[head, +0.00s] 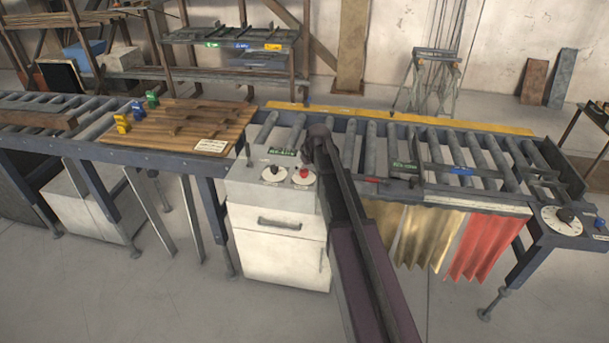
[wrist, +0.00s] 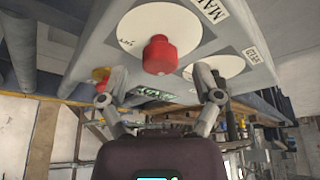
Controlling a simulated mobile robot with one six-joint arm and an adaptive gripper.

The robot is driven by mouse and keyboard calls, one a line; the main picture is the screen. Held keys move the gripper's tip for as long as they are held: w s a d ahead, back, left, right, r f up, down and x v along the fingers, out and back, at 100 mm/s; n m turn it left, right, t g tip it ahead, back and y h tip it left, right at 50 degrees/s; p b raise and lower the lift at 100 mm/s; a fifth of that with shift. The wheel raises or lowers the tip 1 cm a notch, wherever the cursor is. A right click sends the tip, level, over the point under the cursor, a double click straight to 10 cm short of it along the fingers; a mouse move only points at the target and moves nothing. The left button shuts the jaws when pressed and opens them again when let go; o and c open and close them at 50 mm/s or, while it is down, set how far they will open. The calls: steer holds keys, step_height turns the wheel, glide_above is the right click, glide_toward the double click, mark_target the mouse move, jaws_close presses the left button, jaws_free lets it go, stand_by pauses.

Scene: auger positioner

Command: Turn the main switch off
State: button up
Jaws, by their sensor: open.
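The main switch is a red knob (head: 303,174) on a round white plate on top of the white cabinet. In the wrist view the red knob (wrist: 160,56) is large, at upper centre, on its white disc (wrist: 131,25). A partly cut label beside it begins with "MAI". My gripper (wrist: 154,78) is open, its two fingers apart on either side below the knob in the picture, with nothing between them. Whether a finger touches the panel cannot be told. In the head view my dark arm reaches up to just beside the knob; the fingers are not clear there.
A second dial with a dark knob (head: 269,172) sits left of the red one. Roller conveyors run behind and to both sides, with a wooden panel (head: 175,128) on the left one. Another white dial (head: 563,220) is at far right. Gold and red curtains hang right of my arm.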

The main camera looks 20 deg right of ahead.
steer(key=shift+w+a+f+b, duration=0.1)
steer(key=shift+w+f+b, duration=0.15)
steer(key=shift+f+b, duration=0.25)
jaws_close()
